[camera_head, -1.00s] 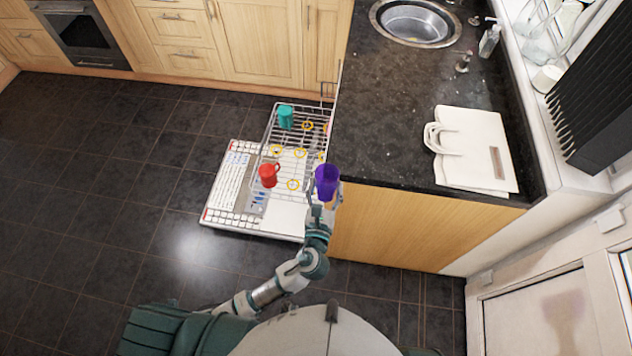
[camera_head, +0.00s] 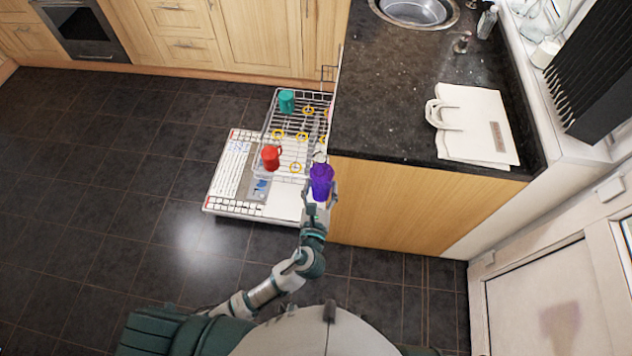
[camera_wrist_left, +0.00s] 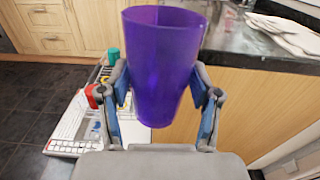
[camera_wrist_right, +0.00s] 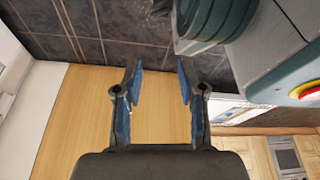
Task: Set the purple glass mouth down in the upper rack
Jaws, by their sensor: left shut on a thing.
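The purple glass (camera_head: 321,182) is in my left gripper (camera_head: 318,196), just right of the rack's near end. In the left wrist view the glass (camera_wrist_left: 162,65) stands between the two fingers, nearly upright, its wider end at the top. The upper rack (camera_head: 290,147) is a pulled-out wire rack beside the counter, marked with several yellow rings (camera_head: 278,134). A red mug (camera_head: 270,158) and a teal cup (camera_head: 287,101) stand on it. My right gripper (camera_wrist_right: 158,90) is open and empty in the right wrist view; it is outside the head view.
The white dishwasher door (camera_head: 228,180) lies open under the rack. The wooden counter end panel (camera_head: 410,205) is close on the right, below the dark worktop (camera_head: 385,110). A white bag-like item (camera_head: 475,125) lies on the worktop. The floor (camera_head: 110,170) to the left is clear.

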